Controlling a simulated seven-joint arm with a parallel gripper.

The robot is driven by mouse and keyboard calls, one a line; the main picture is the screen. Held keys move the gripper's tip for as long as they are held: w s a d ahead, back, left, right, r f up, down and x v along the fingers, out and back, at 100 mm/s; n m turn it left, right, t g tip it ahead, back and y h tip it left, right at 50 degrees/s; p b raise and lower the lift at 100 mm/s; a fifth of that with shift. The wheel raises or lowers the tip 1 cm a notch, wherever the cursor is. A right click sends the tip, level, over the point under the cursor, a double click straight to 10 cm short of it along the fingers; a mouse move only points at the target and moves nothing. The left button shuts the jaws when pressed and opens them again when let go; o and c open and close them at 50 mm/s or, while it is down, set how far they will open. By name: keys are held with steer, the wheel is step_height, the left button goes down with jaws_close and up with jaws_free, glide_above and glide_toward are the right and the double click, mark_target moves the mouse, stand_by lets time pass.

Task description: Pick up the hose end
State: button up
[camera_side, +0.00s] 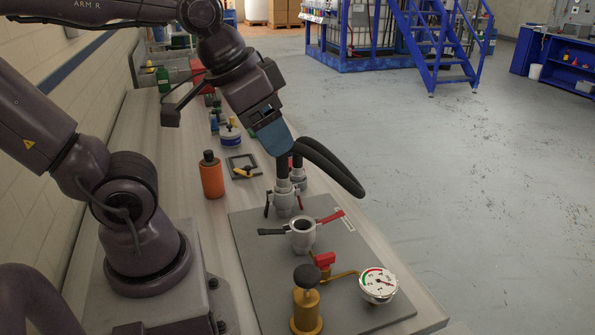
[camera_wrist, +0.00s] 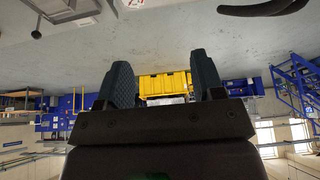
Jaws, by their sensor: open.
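A thick black hose (camera_side: 333,170) arches over the grey board in the side view, and part of a black curve (camera_wrist: 262,8) shows at the top right of the wrist view. A grey coupling (camera_side: 285,199) with levers stands below the hose area. I cannot tell for certain which end of the hose is free. My gripper (camera_side: 276,139) is at the left of the hose's upper bend and overlaps it in the side view; contact is unclear. The wrist view shows my gripper (camera_wrist: 161,62) open, with nothing between its fingers.
An open grey socket (camera_side: 303,234) with red and black arms, a brass fitting (camera_side: 306,308), a red-handled valve (camera_side: 324,262) and a round gauge (camera_side: 378,283) are on the board (camera_side: 253,256). An orange bottle (camera_side: 211,178) stands left. Floor (camera_side: 470,190) is clear right.

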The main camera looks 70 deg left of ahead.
steer(key=w+a+f+n+g, duration=0.1)
steer(key=w+a+f+g, duration=0.25)
steer(key=w+a, duration=0.35)
steer(key=m+g+y, duration=0.3)
steer(key=m+y, duration=0.1)
steer(key=m, duration=1.2)
glide_above(296, 159)
steer(key=w+d, duration=0.2)
step_height(296, 159, down, 13)
steer(key=x, duration=0.7)
steer(key=shift+w, duration=0.15)
steer(key=x, duration=0.5)
steer(key=shift+d+f, duration=0.1)
steer(key=shift+f, duration=0.05)
